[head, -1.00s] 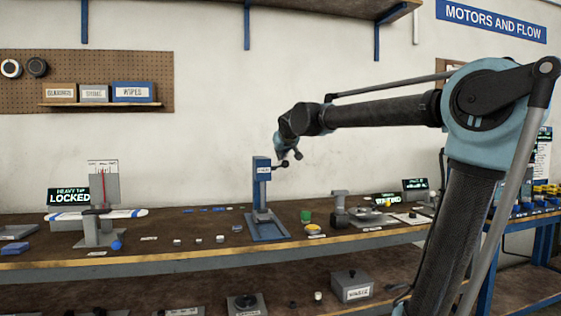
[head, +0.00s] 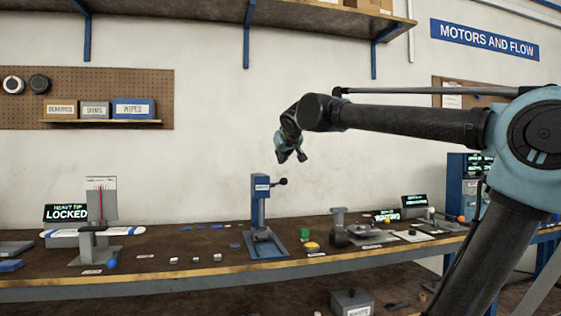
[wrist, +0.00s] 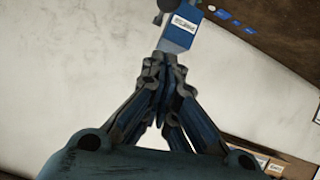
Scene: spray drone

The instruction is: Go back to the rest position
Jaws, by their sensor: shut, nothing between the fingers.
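My gripper (head: 292,155) hangs from the end of my raised arm, in front of the white wall and above the bench. In the wrist view its two fingers (wrist: 167,62) meet at the tips, shut with nothing between them. A blue press-like stand (head: 261,200) with a black-knobbed lever stands on the bench below my gripper in the head view. Its labelled blue top (wrist: 182,28) shows just beyond the fingertips in the wrist view; I see no contact in the head view.
The wooden bench (head: 200,273) carries a balance-like stand (head: 100,225) by a "LOCKED" display (head: 66,212), several small parts, a green cup (head: 304,234) and a grey fixture (head: 340,225). A pegboard (head: 120,85) and upper shelf (head: 200,10) are on the wall. The wall space around my gripper is clear.

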